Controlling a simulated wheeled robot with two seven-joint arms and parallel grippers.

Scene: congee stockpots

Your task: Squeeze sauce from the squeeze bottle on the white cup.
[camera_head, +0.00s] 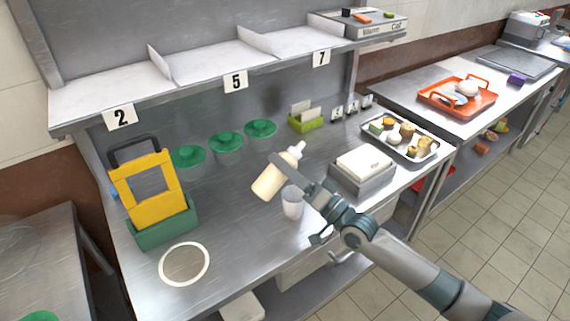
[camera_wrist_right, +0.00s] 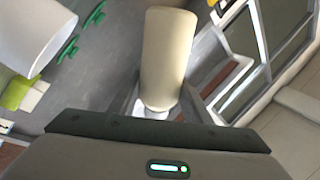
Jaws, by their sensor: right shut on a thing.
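The cream squeeze bottle (camera_head: 268,182) is held above the steel counter, tilted, with its pale nozzle pointing up and to the right. My right gripper (camera_head: 284,170) is shut on it near its upper part. In the right wrist view the bottle (camera_wrist_right: 168,55) stands between the fingers, its wide end away from the palm. The white cup (camera_head: 292,204) stands upright on the counter, just below and to the right of the bottle. In the right wrist view a white cup shape (camera_wrist_right: 32,35) fills the upper left corner. My left gripper is not in view.
Green-lidded containers (camera_head: 226,145) line the counter's back. A yellow and green rack (camera_head: 150,195) and a white ring (camera_head: 184,264) are at the left. A box of white sheets (camera_head: 362,172) and a food tray (camera_head: 400,137) are at the right.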

